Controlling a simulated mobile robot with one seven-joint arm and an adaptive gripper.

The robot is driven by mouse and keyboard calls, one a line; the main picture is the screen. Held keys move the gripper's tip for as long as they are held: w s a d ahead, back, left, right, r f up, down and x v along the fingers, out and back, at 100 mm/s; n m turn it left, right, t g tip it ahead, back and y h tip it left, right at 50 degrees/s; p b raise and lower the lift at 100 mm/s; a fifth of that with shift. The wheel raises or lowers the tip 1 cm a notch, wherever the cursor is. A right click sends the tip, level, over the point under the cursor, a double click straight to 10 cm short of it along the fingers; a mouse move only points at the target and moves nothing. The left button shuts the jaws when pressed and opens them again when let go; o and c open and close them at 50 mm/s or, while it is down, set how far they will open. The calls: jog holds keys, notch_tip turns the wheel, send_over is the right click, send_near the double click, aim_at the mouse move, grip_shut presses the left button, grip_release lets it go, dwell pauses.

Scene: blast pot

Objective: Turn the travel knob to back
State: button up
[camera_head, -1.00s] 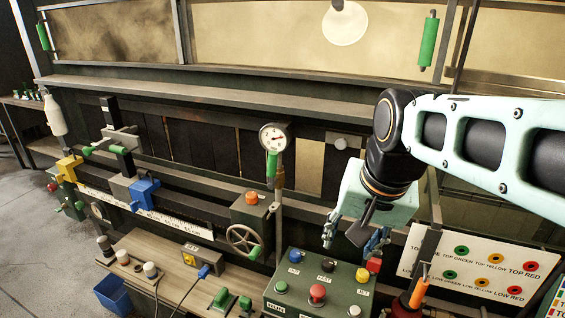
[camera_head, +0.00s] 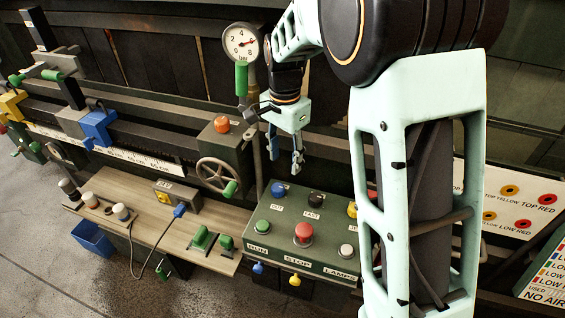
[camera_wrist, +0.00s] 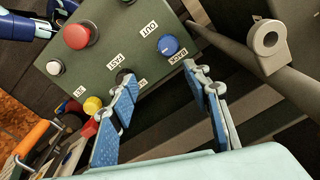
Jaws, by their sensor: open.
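The blue knob (camera_head: 278,189) sits at the back left of the green control panel (camera_head: 333,232). In the wrist view the blue knob (camera_wrist: 168,44) lies between labels reading OUT and BACK; I take it for the travel knob. Its pointing direction is too small to tell. My gripper (camera_head: 284,158) is open and empty, fingers pointing down, above and behind the panel's back edge. In the wrist view my gripper (camera_wrist: 163,76) has its fingers apart, with the blue knob beyond the gap between the tips. Nothing is touched as far as I can see.
A black knob (camera_head: 315,198) and yellow knob (camera_head: 352,208) share the row; red (camera_head: 304,233), green and white buttons are in front. A handwheel (camera_head: 217,175) and gauge post stand left of the panel. A pipe (camera_wrist: 240,48) runs close by in the wrist view.

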send_over(277, 186)
jog(key=shift+m, duration=0.3)
notch_tip(277, 186, down, 4)
jog(key=shift+s+f, duration=0.1)
notch_tip(277, 186, down, 7)
jog(key=shift+f+b, duration=0.1)
jog(key=shift+b, duration=0.35)
jog(key=c, duration=1.2)
jog(key=shift+o, duration=0.2)
